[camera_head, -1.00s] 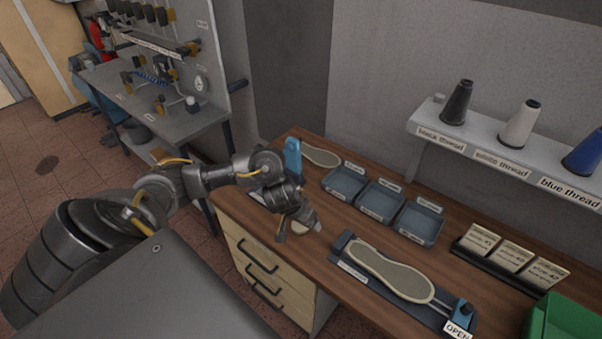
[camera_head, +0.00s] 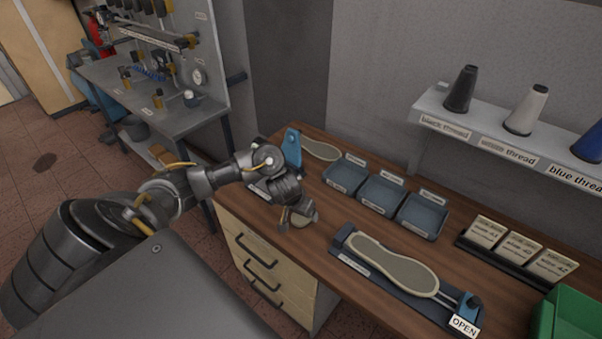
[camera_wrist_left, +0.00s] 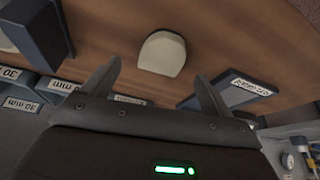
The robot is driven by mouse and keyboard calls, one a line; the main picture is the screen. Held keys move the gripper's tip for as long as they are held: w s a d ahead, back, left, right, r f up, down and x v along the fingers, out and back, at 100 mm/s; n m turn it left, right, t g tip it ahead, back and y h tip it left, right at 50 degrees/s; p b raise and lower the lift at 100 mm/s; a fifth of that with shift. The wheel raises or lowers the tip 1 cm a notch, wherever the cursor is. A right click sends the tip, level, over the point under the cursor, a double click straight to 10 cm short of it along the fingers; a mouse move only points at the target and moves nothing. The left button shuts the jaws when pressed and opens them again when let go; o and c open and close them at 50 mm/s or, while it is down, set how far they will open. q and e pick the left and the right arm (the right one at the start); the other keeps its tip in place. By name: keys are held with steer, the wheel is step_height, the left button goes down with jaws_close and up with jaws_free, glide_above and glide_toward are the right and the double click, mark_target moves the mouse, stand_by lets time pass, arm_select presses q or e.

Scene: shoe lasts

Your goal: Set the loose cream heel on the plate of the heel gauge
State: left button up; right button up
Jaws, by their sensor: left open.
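The loose cream heel (camera_wrist_left: 162,53) lies on the brown bench top in the left wrist view, beyond and roughly between my fingertips. In the head view the heel (camera_head: 309,208) is mostly hidden by my gripper. My left gripper (camera_head: 293,222) is open above the bench, and in the left wrist view its two fingers (camera_wrist_left: 158,72) stand apart with nothing between them. The heel gauge, with a blue upright (camera_head: 292,148), stands at the bench's left end, partly behind my arm. A dark labelled block, apparently its base (camera_wrist_left: 228,96), shows at right in the wrist view. My right gripper is not in view.
Several blue-grey trays (camera_head: 345,174) stand along the back. A clamp fixture (camera_head: 344,234) holding a sole lies right of my gripper. Another sole (camera_head: 321,151) lies behind the gauge. A card rack (camera_head: 500,256) and green bin (camera_head: 567,318) stand at right.

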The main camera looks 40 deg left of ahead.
mark_target(301, 218)
arm_select(q)
steer(key=b+x, duration=0.1)
steer(key=x, duration=0.3)
steer(key=shift+a, duration=0.15)
steer(key=shift+c, duration=0.7)
steer(key=c, duration=1)
steer(key=shift+c, duration=0.2)
